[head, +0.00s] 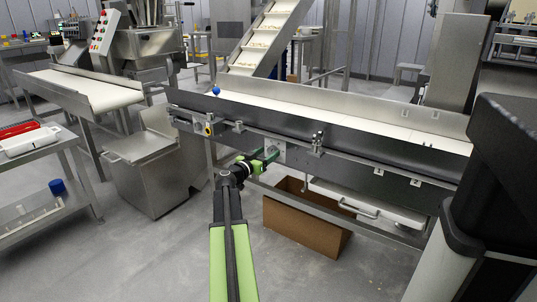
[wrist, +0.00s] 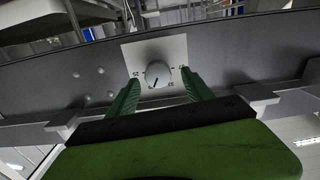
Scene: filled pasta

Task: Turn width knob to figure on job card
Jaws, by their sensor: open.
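The width knob (wrist: 158,74) is a round light grey dial with a dark pointer mark. It sits on a pale square scale plate (wrist: 174,50) with small printed figures, on the side of the conveyor. In the wrist view the pointer aims down and to the left; the figures are too small to read surely. My gripper (wrist: 158,84) is open, with one green finger on each side of the knob and visible gaps to it. In the head view my gripper (head: 270,158) reaches the conveyor's side panel by the plate (head: 275,151). I cannot make out a job card.
The conveyor (head: 330,112) with a white belt runs across the scene. A brown cardboard box (head: 305,226) stands on the floor below it. A steel bin (head: 150,178) and a side table (head: 42,205) are at left. Brackets (wrist: 258,97) stick out near the knob.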

